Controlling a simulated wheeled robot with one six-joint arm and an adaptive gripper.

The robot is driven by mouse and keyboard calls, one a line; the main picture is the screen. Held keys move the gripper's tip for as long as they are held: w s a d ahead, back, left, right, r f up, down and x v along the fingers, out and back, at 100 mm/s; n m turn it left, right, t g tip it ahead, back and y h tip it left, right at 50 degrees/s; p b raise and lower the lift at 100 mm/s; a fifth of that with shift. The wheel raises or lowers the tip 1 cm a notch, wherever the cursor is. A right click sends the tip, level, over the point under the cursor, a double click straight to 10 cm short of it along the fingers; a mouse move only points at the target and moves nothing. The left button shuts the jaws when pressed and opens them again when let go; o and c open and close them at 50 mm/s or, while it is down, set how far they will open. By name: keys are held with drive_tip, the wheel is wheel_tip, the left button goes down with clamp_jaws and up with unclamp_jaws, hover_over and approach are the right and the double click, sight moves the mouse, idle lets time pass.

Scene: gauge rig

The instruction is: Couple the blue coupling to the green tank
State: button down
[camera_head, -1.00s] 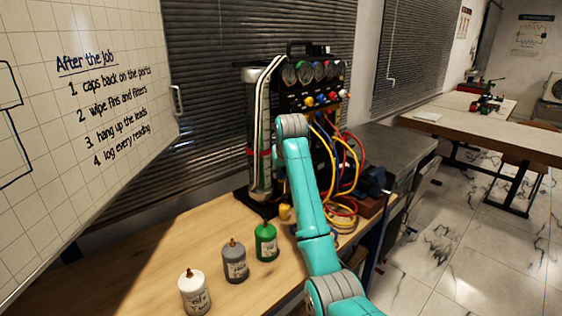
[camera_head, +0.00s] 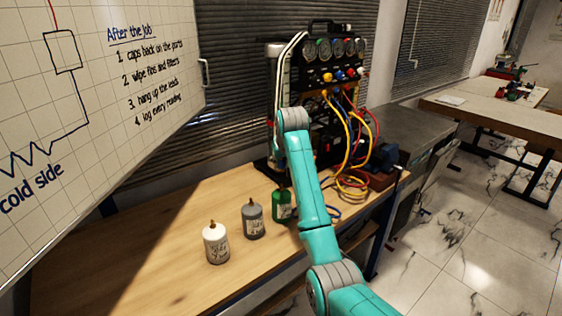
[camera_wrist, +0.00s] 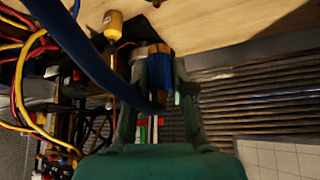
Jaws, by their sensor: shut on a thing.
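The green tank (camera_head: 280,206), a small bottle with a brass-coloured top fitting, stands upright on the bench at the right end of a row. My arm partly covers its right side in the head view. In the wrist view my gripper (camera_wrist: 158,65) is shut on the blue coupling (camera_wrist: 160,74), which has a brass-coloured band. A thick blue hose (camera_wrist: 85,50) crosses that view close to the gripper. My gripper and the coupling are hidden behind my arm in the head view. I cannot make out the green tank in the wrist view, so their gap cannot be judged.
A grey tank (camera_head: 253,222) and a white tank (camera_head: 215,245) stand left of the green one. Behind is the gauge rig (camera_head: 330,75) with yellow, red and blue hoses (camera_head: 352,150). A yellow fitting (camera_wrist: 114,24) shows in the wrist view. The bench's left part (camera_head: 120,240) is clear.

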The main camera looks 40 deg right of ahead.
sight(283, 171)
drive_tip(key=shift+d+f, duration=0.1)
drive_tip(key=shift+f, duration=2.35)
drive_tip(key=shift+f, duration=1.45)
drive_tip(key=c, duration=0.6)
unclamp_jaws()
drive_tip(key=shift+r, duration=0.1)
drive_tip(key=v, duration=1.2)
drive_tip(key=shift+s, duration=0.1)
